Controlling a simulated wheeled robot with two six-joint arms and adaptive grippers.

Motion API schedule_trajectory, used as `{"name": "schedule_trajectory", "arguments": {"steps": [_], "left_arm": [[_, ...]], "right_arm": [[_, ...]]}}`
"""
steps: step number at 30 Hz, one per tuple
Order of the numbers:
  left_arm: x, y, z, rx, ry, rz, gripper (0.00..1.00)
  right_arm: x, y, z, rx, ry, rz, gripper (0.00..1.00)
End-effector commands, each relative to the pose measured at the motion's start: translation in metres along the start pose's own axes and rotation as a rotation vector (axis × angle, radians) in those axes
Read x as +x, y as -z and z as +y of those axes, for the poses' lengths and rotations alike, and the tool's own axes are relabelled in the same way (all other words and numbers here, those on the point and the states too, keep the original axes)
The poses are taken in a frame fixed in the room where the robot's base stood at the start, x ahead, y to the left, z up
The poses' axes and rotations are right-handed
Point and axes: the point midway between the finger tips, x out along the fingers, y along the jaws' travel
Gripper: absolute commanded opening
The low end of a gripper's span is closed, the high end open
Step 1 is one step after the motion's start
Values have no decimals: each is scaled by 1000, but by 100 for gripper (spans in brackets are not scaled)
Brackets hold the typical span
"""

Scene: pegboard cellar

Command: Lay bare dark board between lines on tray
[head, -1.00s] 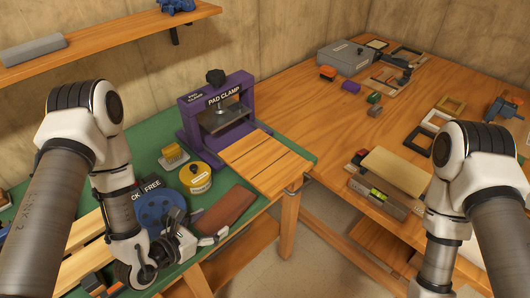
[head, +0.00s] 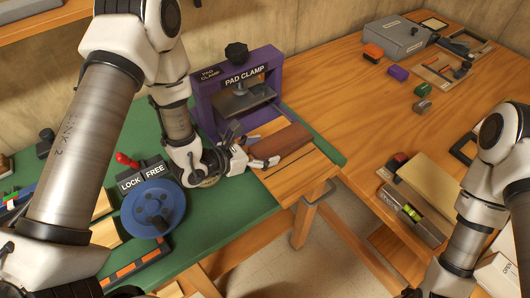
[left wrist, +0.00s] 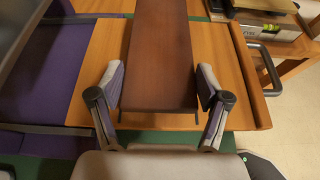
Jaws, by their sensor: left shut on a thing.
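The bare dark board (head: 280,143) is reddish brown and flat. My left gripper (head: 255,148) is shut on its near end. In the left wrist view the board (left wrist: 160,50) runs away between the two fingers (left wrist: 161,88). It is over the pale wooden tray (head: 302,186), which sits in front of the purple pad clamp (head: 237,80). The tray also shows on both sides of the board in the left wrist view (left wrist: 98,65). I cannot tell whether the board touches the tray. The board hides much of the tray's lines. My right gripper is out of view.
A blue disc (head: 153,208) with a LOCK/FREE block (head: 143,177) is left of my left gripper on the green bench top. On the wooden table at right are a tan block (head: 429,182), a spirit level (head: 411,212) and a grey box (head: 396,38). A floor gap separates the benches.

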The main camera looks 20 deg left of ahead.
Motion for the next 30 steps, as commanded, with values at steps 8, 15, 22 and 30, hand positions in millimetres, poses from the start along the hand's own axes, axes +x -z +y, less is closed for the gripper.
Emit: {"name": "schedule_trajectory", "arguments": {"steps": [8,15,22,30], "left_arm": [[10,25,0,1,0,0,37],[12,30,0,0,0,0,37],[11,28,0,0,0,1,100],[8,23,0,-1,-1,1,100]], "right_arm": [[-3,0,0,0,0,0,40],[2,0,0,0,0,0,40],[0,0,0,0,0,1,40],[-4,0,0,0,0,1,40]]}}
